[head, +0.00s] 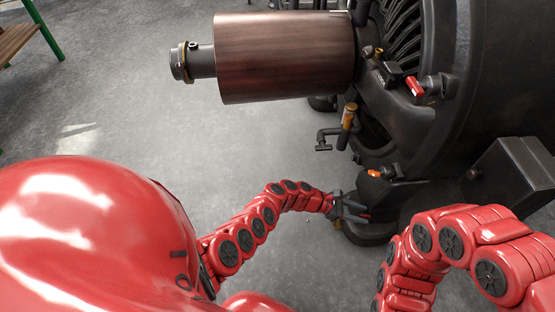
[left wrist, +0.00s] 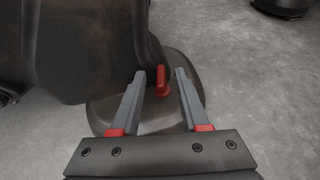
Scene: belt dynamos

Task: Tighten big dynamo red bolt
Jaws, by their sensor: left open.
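The big dynamo (head: 440,100) is a large dark machine at the right of the head view, with a ribbed vent and a brown roller. In the left wrist view, a small red bolt (left wrist: 162,82) stands at the dynamo's rounded dark foot (left wrist: 150,118). My left gripper (head: 358,210) is beside the dynamo's lower edge in the head view. In the left wrist view its two grey fingers (left wrist: 160,83) are apart, with the red bolt showing between their tips and nothing held. I cannot tell the remaining distance. My right gripper is out of view.
The brown roller (head: 285,57) juts left from the dynamo. A red-tipped lever (head: 415,86), a yellow-topped crank (head: 348,118) and an orange-topped part (head: 374,173) stick out above my left gripper. Grey floor (head: 120,110) is clear at left. A wooden bench (head: 15,40) stands far left.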

